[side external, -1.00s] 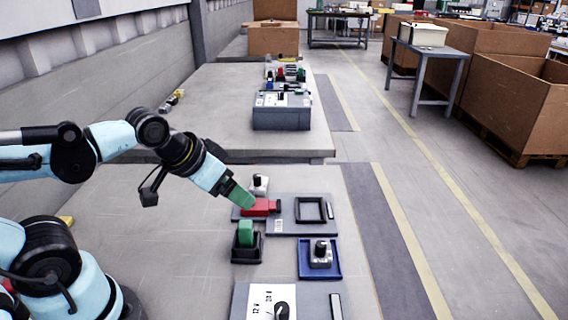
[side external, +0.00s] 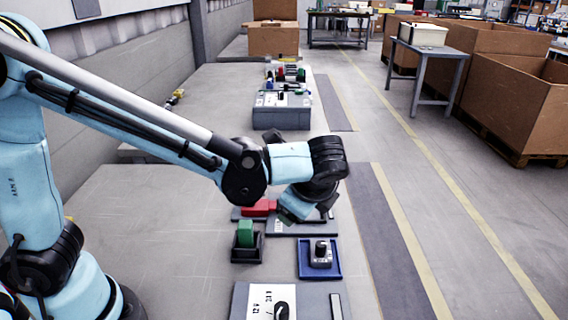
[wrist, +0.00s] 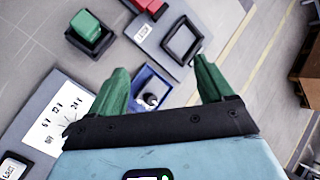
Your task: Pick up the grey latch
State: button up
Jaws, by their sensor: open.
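A small grey part (side external: 321,254) with a dark top, which looks like the grey latch, sits in a blue tray (side external: 305,272) at the lower middle of the side view. In the wrist view the part (wrist: 150,99) shows in the blue tray (wrist: 163,80), between the green fingers and partly hidden by the gripper body. My gripper (wrist: 162,66) is open, with nothing between its fingers. In the side view my gripper (side external: 308,214) is above the work table, beyond the tray; its fingers are mostly hidden by the wrist.
A red block (side external: 258,207) lies left of the gripper. A green block (side external: 245,234) stands in a black holder (side external: 236,256). A square black frame (wrist: 168,42) lies on a grey plate. A dial panel (side external: 240,300) is near the front. The table's left part is clear.

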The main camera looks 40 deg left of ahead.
aim_at(325, 250)
jog(key=s+d+f+m+t+y, duration=0.1)
jog(key=d+f+m, duration=0.1)
jog(key=d, duration=0.2)
jog(key=s+d+f+m+t+y, duration=0.1)
jog(key=d+f+m+y, duration=0.1)
jog(key=d, duration=0.3)
jog(key=d+f+m+y, duration=0.2)
jog(key=d+m, duration=0.2)
jog(key=shift+s+d+t, duration=0.4)
jog(key=shift+s+f, duration=0.1)
jog(key=shift+f, duration=0.1)
jog(key=shift+y, duration=0.3)
jog(key=x, duration=0.6)
jog(key=shift+a+f, duration=0.1)
jog(key=shift+f+x, duration=0.15)
jog(key=shift+x, duration=1.25)
jog(key=shift+f+x, duration=0.1)
jog(key=shift+x, duration=1.3)
jog(key=c, duration=1.3)
